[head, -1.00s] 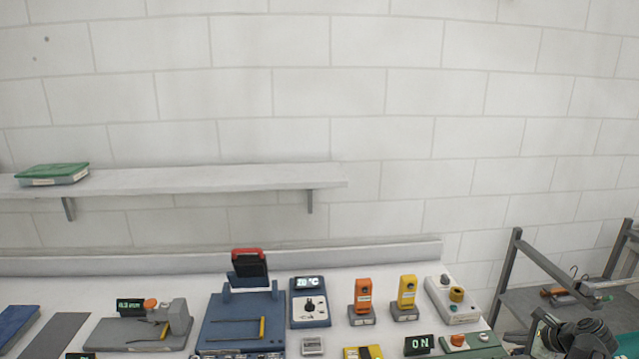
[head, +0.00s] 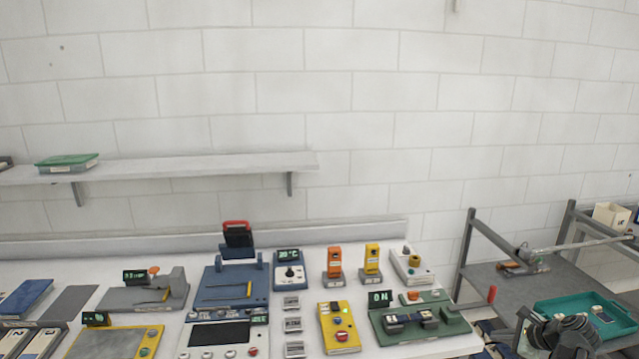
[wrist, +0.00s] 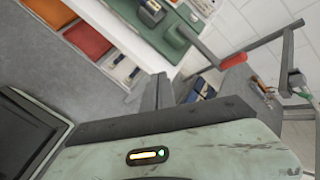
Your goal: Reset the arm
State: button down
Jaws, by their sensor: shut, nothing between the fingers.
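My arm (head: 560,335) shows folded at the bottom right corner of the head view, in front of a teal tray; its gripper end cannot be made out there. In the wrist view my gripper (wrist: 158,92) shows as two dark grey fingers close together, shut and empty. Beyond the fingers, the wrist view shows the bench's green panel (wrist: 170,28) and a red grip (wrist: 233,61) on a bar. No object is held.
A white bench holds a green panel (head: 420,318) with an ON display, a yellow box (head: 338,328), a blue device (head: 230,285) and other instruments. A grey cart (head: 490,280) with a teal tray (head: 585,318) stands at right. A shelf (head: 200,168) is on the wall.

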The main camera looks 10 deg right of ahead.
jog(key=w+a+n+g+y, duration=0.1)
jog(key=w+a+n, duration=0.1)
jog(key=w+a, duration=0.5)
jog(key=w+a+n+y, duration=0.1)
jog(key=w+a, duration=0.3)
jog(key=a, duration=0.5)
jog(key=a+f+n+g, duration=0.1)
jog(key=a+n, duration=0.2)
jog(key=a, duration=0.6)
jog(key=w+a+f+n+g, duration=0.1)
jog(key=a+f+n+g, duration=0.1)
jog(key=a, duration=0.8)
jog(key=a+f+n+g+y, duration=0.1)
jog(key=a+n, duration=0.3)
jog(key=a, duration=0.5)
jog(key=shift+w+a+f+n+g, duration=0.2)
jog(key=shift+a+f+n+g, duration=0.1)
jog(key=shift+a+g, duration=0.1)
jog(key=s+a+f+n+g+h, duration=0.2)
jog(key=s+a+n, duration=0.4)
jog(key=n, duration=0.2)
jog(key=s+d+n, duration=0.1)
jog(key=s+d+n+g+h, duration=0.1)
jog(key=d+n, duration=0.1)
jog(key=d+n+h, duration=0.1)
jog(key=shift+s+d+f+n, duration=0.3)
jog(key=shift+s+f+n, duration=0.1)
